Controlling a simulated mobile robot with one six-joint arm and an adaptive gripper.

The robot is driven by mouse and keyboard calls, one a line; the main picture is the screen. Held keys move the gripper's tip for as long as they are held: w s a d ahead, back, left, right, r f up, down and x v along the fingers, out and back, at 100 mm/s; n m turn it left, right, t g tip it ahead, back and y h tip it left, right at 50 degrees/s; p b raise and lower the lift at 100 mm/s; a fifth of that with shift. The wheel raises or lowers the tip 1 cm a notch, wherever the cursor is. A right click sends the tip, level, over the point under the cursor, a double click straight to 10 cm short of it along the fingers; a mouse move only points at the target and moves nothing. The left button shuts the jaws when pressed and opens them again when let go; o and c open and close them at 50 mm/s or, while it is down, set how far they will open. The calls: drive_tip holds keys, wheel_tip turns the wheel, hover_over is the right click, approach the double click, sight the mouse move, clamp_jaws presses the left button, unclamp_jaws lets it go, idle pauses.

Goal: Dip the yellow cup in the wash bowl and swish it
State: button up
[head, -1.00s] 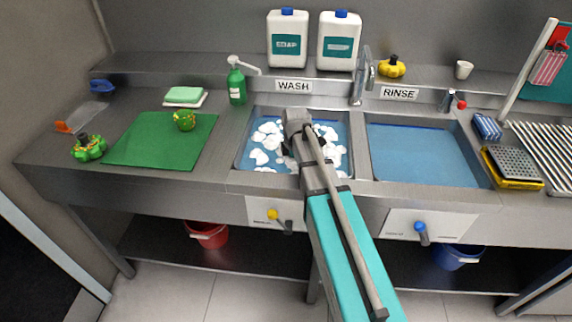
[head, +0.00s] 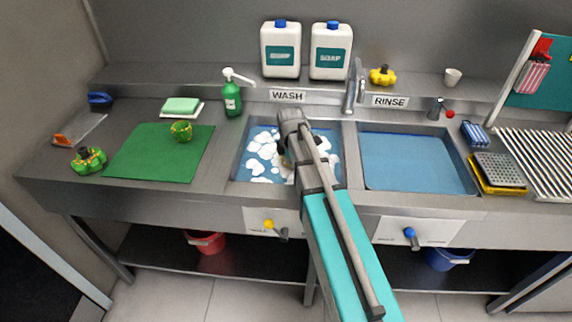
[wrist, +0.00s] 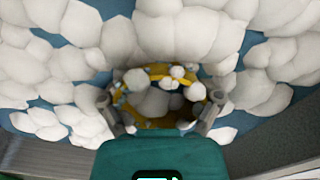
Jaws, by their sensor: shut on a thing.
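The yellow cup shows in the wrist view as a yellow rim (wrist: 172,78) with white foam inside and around it. Some greenish-blue marks show on its left rim. My gripper (wrist: 160,100) is shut on the cup, with a finger on each side. The cup is down among the foam of the wash bowl (head: 238,170), the left basin behind which the WASH sign stands. In the head view my arm reaches into this basin and hides most of the cup. How deep the cup sits cannot be told. White foam clumps (head: 262,150) float on the blue water.
The rinse basin (head: 415,160) lies to the right, past a metal divider and tap (head: 352,88). A green soap pump (head: 232,95) stands behind left. A green mat (head: 150,160) bears a green-yellow object (head: 181,131). A drying rack (head: 545,160) is far right.

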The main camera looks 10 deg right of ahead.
wheel_tip(320, 180, up, 12)
drive_tip(key=p, duration=1.1)
drive_tip(key=shift+f, duration=0.15)
